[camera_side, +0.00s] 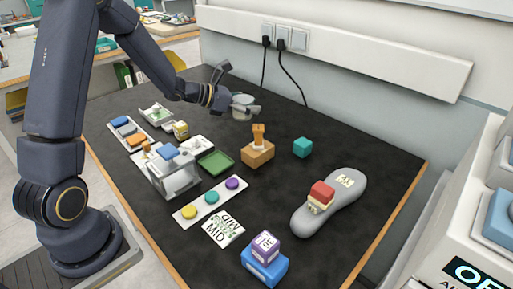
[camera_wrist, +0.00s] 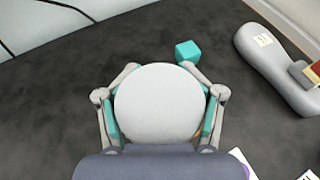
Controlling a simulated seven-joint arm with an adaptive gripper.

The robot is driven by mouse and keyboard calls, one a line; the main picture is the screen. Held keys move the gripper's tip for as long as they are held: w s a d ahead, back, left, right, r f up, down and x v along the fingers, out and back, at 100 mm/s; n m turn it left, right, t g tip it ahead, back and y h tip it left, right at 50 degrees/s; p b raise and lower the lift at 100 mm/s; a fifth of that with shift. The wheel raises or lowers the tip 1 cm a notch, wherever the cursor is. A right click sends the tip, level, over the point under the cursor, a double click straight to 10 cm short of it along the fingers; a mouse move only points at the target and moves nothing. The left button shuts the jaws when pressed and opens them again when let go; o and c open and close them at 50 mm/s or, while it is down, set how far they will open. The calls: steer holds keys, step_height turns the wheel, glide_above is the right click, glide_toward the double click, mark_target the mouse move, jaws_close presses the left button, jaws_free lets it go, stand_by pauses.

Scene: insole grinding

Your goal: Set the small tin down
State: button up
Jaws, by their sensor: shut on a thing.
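The small tin (camera_side: 243,111) is pale grey and round. It is between the fingers of my gripper (camera_side: 240,103) near the wall side of the dark table (camera_side: 315,190). In the wrist view the tin's round pale top (camera_wrist: 158,103) fills the space between the two fingers of my gripper (camera_wrist: 162,98), with teal pads pressed on either side. The tin looks level. The side view does not clearly show whether its base touches the table.
A teal cube (camera_side: 302,147) and an orange block (camera_side: 257,153) stand nearer the camera. A grey insole form (camera_side: 343,190) carries red and cream blocks. Trays and coloured pieces crowd the left side. Two plugs with cables (camera_side: 281,44) hang on the wall behind. Dark table around the tin is bare.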

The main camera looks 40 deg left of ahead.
steer(key=w+a+f+y, duration=0.1)
steer(key=a, duration=0.2)
glide_above(269, 129)
steer(key=shift+n, duration=0.3)
step_height(269, 129, down, 9)
steer(key=shift+f, duration=0.1)
steer(key=shift+w+f, duration=0.1)
steer(key=shift+f, duration=1.45)
steer(key=shift+f, duration=0.15)
steer(key=o, duration=1.4)
